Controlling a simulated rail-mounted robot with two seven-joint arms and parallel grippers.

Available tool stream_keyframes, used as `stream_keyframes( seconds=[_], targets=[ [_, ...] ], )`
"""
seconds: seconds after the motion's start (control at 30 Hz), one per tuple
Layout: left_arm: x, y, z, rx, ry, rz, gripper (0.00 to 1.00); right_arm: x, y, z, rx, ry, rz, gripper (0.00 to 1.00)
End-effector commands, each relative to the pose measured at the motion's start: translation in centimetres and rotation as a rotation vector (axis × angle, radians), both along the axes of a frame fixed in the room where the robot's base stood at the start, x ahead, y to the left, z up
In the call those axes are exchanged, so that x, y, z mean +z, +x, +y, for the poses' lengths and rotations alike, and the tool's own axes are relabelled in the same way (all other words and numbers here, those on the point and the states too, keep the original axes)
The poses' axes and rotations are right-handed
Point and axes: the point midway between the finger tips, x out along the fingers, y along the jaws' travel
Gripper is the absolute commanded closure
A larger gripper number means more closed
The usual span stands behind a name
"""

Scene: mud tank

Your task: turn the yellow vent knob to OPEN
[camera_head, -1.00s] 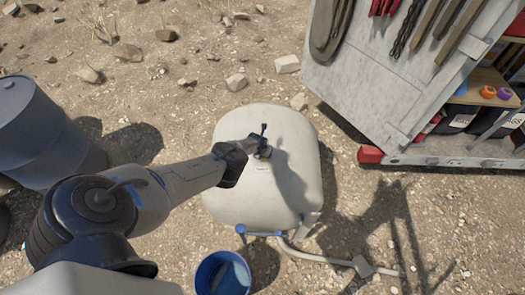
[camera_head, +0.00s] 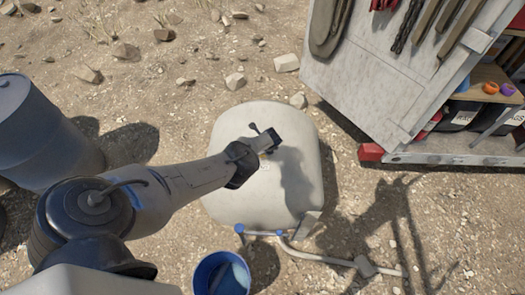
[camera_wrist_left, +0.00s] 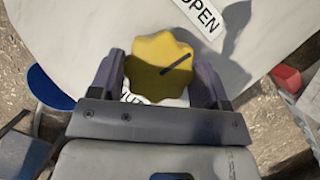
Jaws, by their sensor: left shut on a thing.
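The yellow knob (camera_wrist_left: 160,66) sits on top of the pale tank (camera_head: 230,205), between the two fingers of my left gripper (camera_wrist_left: 160,70). The gripper is shut on the knob's scalloped rim. A dark pointer line on the knob slants to the upper right in the left wrist view. The OPEN label (camera_wrist_left: 200,14) lies beyond the knob, up and to the right. A second label (camera_wrist_left: 128,97) is mostly hidden under the knob and gripper. In the head view my left gripper (camera_head: 270,138) is over the tank top and hides the knob. My right gripper is not in view.
A blue bucket (camera_head: 222,274) and a bent pipe (camera_head: 320,258) are at the tank's near side. A grey drum (camera_head: 40,130) stands at the left. A pale tool cabinet (camera_head: 375,90) is at the upper right. Stony ground lies between.

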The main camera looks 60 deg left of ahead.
Motion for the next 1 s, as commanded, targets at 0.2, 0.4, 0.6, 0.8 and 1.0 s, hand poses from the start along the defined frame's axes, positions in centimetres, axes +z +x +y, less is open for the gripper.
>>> stream_keyframes(
  seconds=[0.2,0.4,0.6,0.8,1.0],
  targets=[
    [-0.2,0.1,0.0,0.131,0.000,-0.001,0.54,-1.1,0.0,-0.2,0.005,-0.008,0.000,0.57],
    [-0.2,0.1,0.0,0.208,-0.001,-0.003,0.54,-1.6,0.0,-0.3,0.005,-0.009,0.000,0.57],
    [-0.1,0.1,0.0,0.244,-0.001,-0.002,0.54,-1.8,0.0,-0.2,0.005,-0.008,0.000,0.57],
    [-0.1,0.1,0.0,0.253,-0.001,-0.002,0.54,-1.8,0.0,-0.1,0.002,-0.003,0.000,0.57],
    [-0.1,0.1,0.0,0.253,-0.001,-0.002,0.54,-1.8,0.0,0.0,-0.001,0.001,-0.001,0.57]
  ],
)
